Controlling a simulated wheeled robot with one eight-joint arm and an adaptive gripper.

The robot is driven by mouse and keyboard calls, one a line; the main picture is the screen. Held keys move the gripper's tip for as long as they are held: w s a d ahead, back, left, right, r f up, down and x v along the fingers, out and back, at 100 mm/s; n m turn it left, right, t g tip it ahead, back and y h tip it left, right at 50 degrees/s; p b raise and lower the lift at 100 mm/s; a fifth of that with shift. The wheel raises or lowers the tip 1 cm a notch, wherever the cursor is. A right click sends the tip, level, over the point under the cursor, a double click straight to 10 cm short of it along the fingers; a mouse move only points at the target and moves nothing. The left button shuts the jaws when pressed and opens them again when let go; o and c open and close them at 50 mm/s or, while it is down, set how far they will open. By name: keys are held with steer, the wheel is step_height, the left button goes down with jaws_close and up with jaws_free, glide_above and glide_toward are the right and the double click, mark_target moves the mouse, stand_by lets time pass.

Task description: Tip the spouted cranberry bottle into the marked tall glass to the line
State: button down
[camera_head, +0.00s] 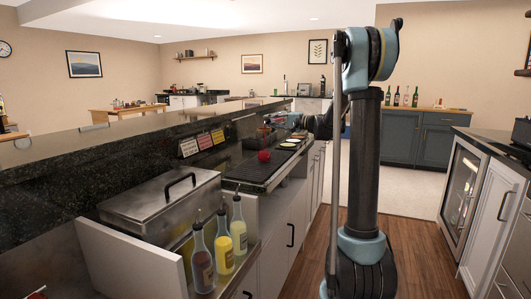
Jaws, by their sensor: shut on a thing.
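My gripper (284,122) is small and far off over the bar's work counter, at the end of my arm. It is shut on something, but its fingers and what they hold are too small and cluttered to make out. Three spouted bottles stand at the lower left beside the steel bin: one dark reddish-brown (202,265), one yellow (224,250) and one pale yellow (239,232). I cannot tell whether the dark one is the cranberry bottle. I cannot pick out the marked tall glass.
A steel lidded bin (160,203) stands at the front left. A red round thing (263,156) sits on the dark ribbed mat (248,171). The raised dark bar ledge (110,150) runs along the left. The wooden floor (420,265) is clear at the right, before a glass-door fridge (460,190).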

stand_by(0.5)
steer(key=shift+f+m, duration=0.95)
steer(key=shift+m, duration=0.35)
steer(key=m, duration=0.1)
steer(key=r+m, duration=0.1)
steer(key=m, duration=0.1)
steer(key=r+m, duration=0.1)
steer(key=shift+s+a+r+m, duration=0.15)
steer(key=shift+s+r+m, duration=0.15)
steer(key=shift+m, duration=0.1)
steer(key=shift+r+m, duration=0.7)
steer(key=shift+m, duration=0.7)
steer(key=r+m, duration=0.2)
steer(key=m, duration=0.1)
steer(key=shift+m, duration=0.3)
step_height(320, 180, up, 2)
steer(key=m, duration=0.4)
